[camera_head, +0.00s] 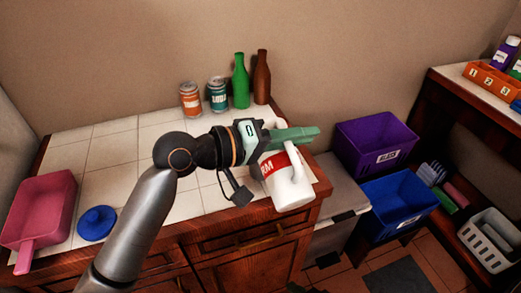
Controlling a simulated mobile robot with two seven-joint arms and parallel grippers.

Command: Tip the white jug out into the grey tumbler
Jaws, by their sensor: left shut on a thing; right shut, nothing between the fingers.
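The white jug (293,188) has a red label band and is at the right end of the tiled counter, close to its front corner. It looks slightly tilted in the picture; I cannot tell whether its base touches the counter. My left gripper (300,134), with green fingers, is shut on the jug's upper handle part and partly covers it. My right gripper is not in view.
Two cans (191,99) (218,94), a green bottle (240,82) and a brown bottle (262,78) stand at the counter's back. A pink dustpan-like tray (40,212) and blue lid (97,222) lie left. Purple (376,142) and blue (398,205) bins stand right.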

